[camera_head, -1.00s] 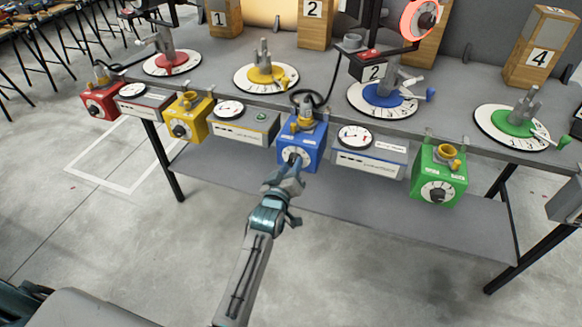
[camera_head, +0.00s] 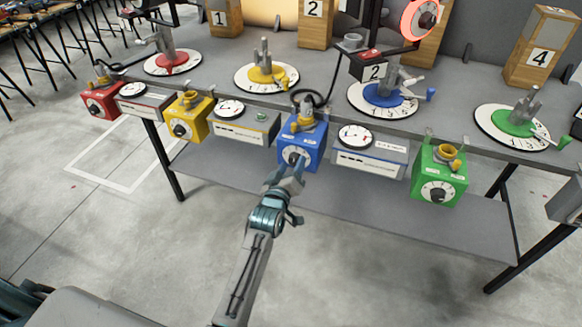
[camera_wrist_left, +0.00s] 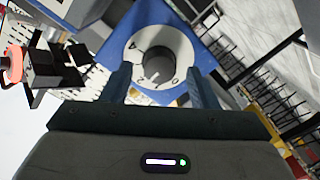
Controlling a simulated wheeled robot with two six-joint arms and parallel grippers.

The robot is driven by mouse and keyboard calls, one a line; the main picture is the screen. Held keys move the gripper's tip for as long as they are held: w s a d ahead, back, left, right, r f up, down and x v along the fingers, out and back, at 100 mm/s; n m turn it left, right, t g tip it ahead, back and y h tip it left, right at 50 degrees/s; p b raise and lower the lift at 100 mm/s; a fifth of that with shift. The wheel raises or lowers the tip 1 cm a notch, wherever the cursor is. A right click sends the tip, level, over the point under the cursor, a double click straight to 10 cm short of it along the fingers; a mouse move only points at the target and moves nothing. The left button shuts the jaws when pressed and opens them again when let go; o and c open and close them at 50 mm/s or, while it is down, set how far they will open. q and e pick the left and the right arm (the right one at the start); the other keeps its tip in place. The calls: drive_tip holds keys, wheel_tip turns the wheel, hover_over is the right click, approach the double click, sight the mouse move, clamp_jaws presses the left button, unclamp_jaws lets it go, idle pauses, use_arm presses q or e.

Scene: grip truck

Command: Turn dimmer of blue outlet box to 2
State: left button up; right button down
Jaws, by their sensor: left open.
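The blue outlet box (camera_head: 312,140) hangs at the table's front edge, with a yellow socket and a black cable on top. Its dimmer, a dark knob on a white dial, is mostly hidden by my left gripper (camera_head: 297,167) in the head view. In the left wrist view the dimmer dial (camera_wrist_left: 178,48) is straight ahead on the blue face, tilted in the picture. My left gripper (camera_wrist_left: 160,86) is open, its fingers on either side of the knob; I cannot tell whether they touch it. The dial's numbers are too small to read surely. My right gripper is not in view.
A green box (camera_head: 452,185) hangs further right. The yellow (camera_head: 196,118) and red boxes (camera_head: 101,101) hang left. Floor before the table is clear.

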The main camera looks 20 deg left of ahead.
use_arm(q)
drive_tip(key=s, duration=1)
drive_tip(key=shift+s+r+b, duration=0.15)
drive_tip(key=shift+s+b, duration=0.2)
drive_tip(key=shift+s, duration=0.05)
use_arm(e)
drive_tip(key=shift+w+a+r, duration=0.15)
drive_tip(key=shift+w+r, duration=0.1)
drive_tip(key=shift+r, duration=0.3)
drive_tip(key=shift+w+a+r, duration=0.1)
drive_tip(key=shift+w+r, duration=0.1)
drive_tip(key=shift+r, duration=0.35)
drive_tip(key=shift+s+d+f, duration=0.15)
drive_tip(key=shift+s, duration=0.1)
